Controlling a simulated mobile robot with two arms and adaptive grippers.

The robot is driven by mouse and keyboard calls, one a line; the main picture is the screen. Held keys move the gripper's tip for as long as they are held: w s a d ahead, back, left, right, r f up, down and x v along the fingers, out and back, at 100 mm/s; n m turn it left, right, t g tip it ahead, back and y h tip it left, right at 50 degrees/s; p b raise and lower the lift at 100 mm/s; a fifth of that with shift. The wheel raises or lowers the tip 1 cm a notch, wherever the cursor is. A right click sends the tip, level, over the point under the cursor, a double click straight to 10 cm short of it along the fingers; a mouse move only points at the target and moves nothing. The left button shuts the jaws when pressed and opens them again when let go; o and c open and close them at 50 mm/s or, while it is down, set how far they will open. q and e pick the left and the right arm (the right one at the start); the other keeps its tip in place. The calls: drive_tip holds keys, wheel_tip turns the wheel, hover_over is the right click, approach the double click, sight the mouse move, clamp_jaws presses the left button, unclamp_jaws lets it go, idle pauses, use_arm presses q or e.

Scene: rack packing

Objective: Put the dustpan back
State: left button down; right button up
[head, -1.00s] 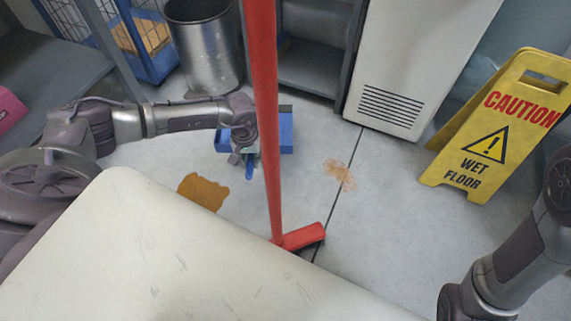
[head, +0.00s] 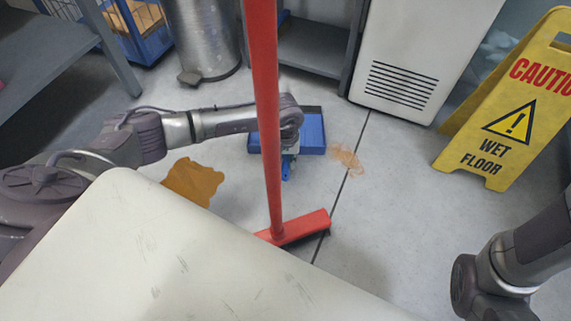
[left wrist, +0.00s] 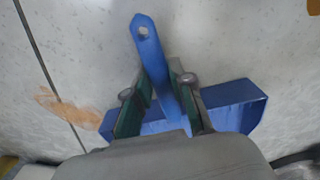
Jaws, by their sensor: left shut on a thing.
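The blue dustpan (head: 313,133) is low over the grey floor in the head view, partly hidden behind my left arm and the red broom pole. I cannot tell if it touches the floor. My left gripper (head: 288,165) is at its handle. In the left wrist view, the gripper (left wrist: 157,90) is shut on the blue handle (left wrist: 149,50), one finger on each side. The handle's holed end sticks out past the fingers, and the wide pan (left wrist: 233,104) lies behind them. My right arm enters at the lower right of the head view, but its gripper is not visible.
A red broom (head: 267,110) stands upright in front of my left arm. A yellow wet-floor sign (head: 505,125) stands at right. A metal bin (head: 205,40), a grey shelf (head: 312,50) and a white vented cabinet (head: 410,55) line the back.

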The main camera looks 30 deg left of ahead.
use_arm(q)
drive_tip(key=c, duration=1)
unclamp_jaws()
wheel_tip(320, 180, up, 12)
drive_tip(key=p, duration=0.8)
drive_tip(key=shift+s+r+p, duration=0.1)
drive_tip(key=shift+r+p, duration=0.05)
drive_tip(key=shift+p, duration=0.15)
